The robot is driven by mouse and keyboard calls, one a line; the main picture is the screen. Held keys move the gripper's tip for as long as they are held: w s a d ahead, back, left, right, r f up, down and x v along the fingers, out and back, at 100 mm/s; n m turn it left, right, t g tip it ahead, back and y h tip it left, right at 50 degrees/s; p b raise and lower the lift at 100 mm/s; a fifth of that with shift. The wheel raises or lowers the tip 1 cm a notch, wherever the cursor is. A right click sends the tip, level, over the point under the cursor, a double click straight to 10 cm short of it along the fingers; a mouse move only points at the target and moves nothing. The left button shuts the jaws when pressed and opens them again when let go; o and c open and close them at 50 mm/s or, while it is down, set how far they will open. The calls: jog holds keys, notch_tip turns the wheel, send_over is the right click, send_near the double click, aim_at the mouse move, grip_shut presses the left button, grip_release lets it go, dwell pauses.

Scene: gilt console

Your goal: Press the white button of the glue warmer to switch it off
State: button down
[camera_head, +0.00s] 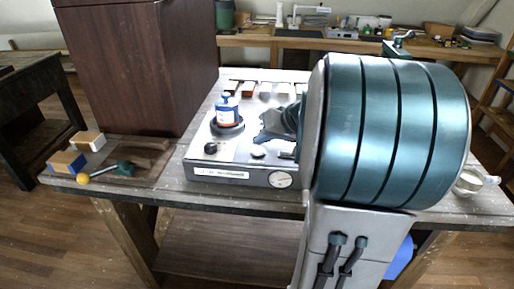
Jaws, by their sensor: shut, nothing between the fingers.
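The glue warmer (233,172) is a low grey metal unit on the bench, with a label strip and a round dial (280,180) on its front. A blue and white can (228,112) stands on its round plate at the left. A black knob (211,148) sits at the front left of its top. A small whitish button (258,153) sits right of the knob, near the front edge. My gripper (266,136) shows as a dark shape above the warmer's right part, just behind the button and apart from it in the picture. It looks shut and empty. My large teal arm hides the warmer's right side.
A dark brown cabinet (140,60) stands at the bench's left. Two small blocks (67,163) and a yellow-knobbed tool (97,174) lie at the front left. Several small blocks (248,88) line the warmer's back. A metal cup (468,181) stands at the far right.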

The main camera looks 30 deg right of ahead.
aim_at(262, 151)
jog(key=shift+r, duration=0.15)
notch_tip(262, 151, up, 6)
jog(key=shift+f+p, duration=0.1)
jog(key=shift+p, duration=1.15)
